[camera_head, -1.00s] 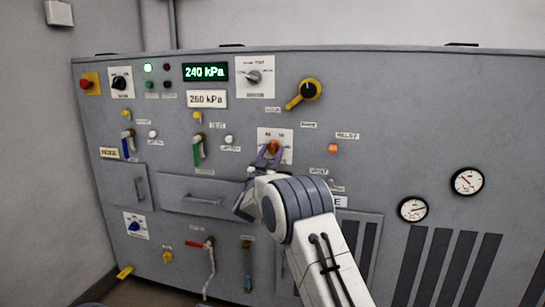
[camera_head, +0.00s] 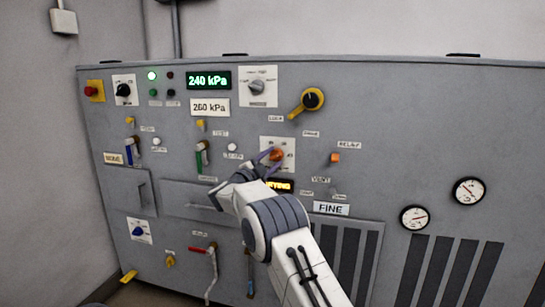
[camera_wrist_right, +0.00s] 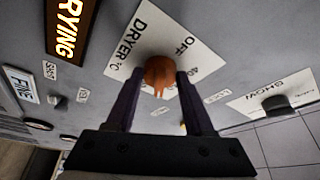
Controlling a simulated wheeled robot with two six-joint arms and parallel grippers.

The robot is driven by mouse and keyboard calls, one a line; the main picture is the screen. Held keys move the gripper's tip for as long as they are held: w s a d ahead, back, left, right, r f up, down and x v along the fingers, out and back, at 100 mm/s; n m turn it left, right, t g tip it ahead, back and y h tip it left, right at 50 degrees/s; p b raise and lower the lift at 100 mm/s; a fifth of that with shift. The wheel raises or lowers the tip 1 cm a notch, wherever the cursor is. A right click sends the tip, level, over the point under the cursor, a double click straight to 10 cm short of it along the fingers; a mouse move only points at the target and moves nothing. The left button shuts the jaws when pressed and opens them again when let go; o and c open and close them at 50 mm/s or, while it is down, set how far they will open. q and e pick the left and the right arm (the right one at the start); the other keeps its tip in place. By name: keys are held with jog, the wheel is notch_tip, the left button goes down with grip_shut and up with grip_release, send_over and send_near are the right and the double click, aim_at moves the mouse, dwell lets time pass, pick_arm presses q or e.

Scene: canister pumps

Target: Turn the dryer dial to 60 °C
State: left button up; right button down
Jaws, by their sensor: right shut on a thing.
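The dryer dial (camera_head: 277,154) is an orange knob on a white label plate (camera_head: 290,142), on the front of the grey panel. My right gripper (camera_head: 270,159) is shut on the dial, its two purple fingers on either side of the knob. In the right wrist view the dial (camera_wrist_right: 158,70) sits between the fingers of my right gripper (camera_wrist_right: 158,80). The plate there reads "DRYER °C", "OFF" and "40". Other marks are hidden or too small to read, so I cannot tell the exact setting. My left gripper is out of view.
A lit amber "DRYING" display (camera_head: 279,186) is just below the dial, partly behind my right arm. A yellow-handled rotary switch (camera_head: 309,101) is above right and an orange button (camera_head: 335,158) is to the right. A drawer (camera_head: 185,197) lies lower left.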

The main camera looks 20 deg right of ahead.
jog(key=m, duration=0.1)
jog(key=m+p, duration=0.1)
jog(key=m, duration=0.1)
jog(key=m+g+p, duration=0.1)
jog(key=shift+r+y, duration=0.3)
jog(key=shift+y, duration=0.1)
jog(key=shift+m+g+y+p, duration=0.3)
jog(key=shift+m+g, duration=0.1)
jog(key=shift+m, duration=0.6)
jog(key=shift+c, duration=1.4)
grip_release()
jog(key=p+v, duration=0.1)
jog(key=v, duration=0.9)
jog(key=shift+a, duration=0.25)
jog(key=shift+s, duration=0.1)
